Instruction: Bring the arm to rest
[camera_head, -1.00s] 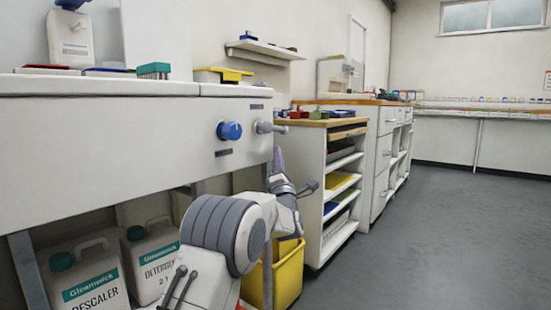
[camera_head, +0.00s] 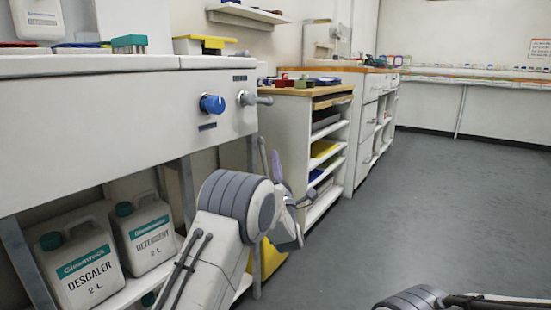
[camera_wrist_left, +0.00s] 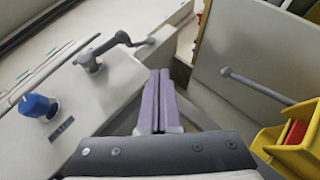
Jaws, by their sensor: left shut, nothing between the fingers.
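My left gripper (camera_head: 275,157) shows beyond the grey arm joint in the head view, its purple fingers pointing up in front of the counter's right end. In the left wrist view the two purple fingers of the left gripper (camera_wrist_left: 158,75) lie side by side, shut, with nothing between them. They are near the counter's corner and a grey lever (camera_wrist_left: 104,50), apart from both. Part of my right arm (camera_head: 420,297) shows at the bottom right of the head view. Its gripper is out of view.
The white counter (camera_head: 90,130) carries a blue knob (camera_head: 212,104). A yellow bin (camera_wrist_left: 290,145) and an open shelf unit (camera_head: 285,120) are close by. The grey floor (camera_head: 430,200) is clear at right.

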